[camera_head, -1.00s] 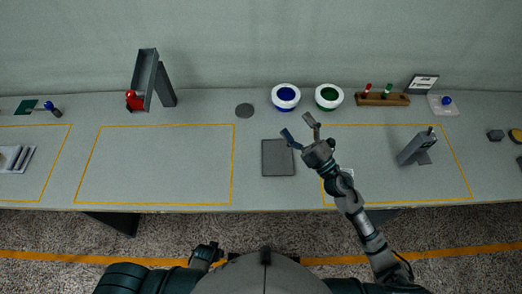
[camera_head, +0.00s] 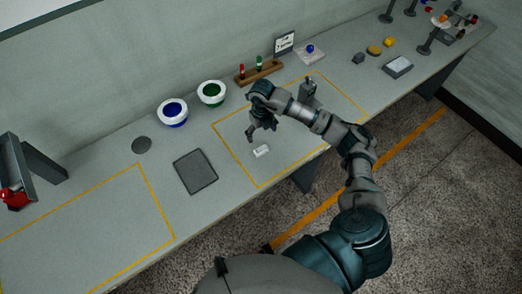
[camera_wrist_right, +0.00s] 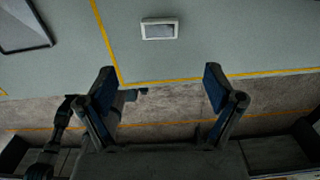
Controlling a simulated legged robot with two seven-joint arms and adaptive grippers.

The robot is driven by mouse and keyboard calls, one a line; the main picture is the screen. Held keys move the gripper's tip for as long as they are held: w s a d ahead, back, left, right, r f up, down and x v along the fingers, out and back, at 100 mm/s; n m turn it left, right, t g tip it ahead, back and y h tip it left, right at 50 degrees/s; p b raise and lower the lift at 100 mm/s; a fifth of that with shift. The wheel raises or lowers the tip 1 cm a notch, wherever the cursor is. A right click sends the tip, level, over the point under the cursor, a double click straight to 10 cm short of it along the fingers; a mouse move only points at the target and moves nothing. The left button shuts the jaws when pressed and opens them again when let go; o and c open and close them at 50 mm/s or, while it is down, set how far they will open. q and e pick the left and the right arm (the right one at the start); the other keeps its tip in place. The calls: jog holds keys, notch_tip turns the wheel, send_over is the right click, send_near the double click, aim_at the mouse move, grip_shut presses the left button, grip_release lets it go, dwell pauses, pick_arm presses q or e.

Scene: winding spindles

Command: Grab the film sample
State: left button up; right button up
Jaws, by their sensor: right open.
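The film sample appears to be the small white-framed rectangle (camera_head: 262,151) lying flat on the table, inside the yellow-outlined area near its left side. In the right wrist view it shows as a pale rectangle with a grey middle (camera_wrist_right: 160,29), ahead of the fingers and between their directions. My right gripper (camera_head: 262,131) is above the table, just behind the sample in the head view. In the wrist view its two blue-padded fingers (camera_wrist_right: 160,92) are wide apart, with nothing between them. They do not touch the sample. No left gripper can be made out.
A dark grey pad (camera_head: 195,171) lies left of the sample. A blue-centred bowl (camera_head: 172,113) and a green-centred bowl (camera_head: 211,94) stand behind. A wooden rack (camera_head: 259,72) and a grey upright device (camera_head: 308,90) stand farther back. Table around the sample is clear.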

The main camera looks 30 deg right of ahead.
send_over(261, 149)
jog(key=f, duration=0.7)
jog(key=shift+s, duration=0.25)
jog(key=f+p, duration=0.1)
jog(key=f, duration=0.4)
jog(key=shift+w, duration=0.2)
jog(key=c, duration=0.9)
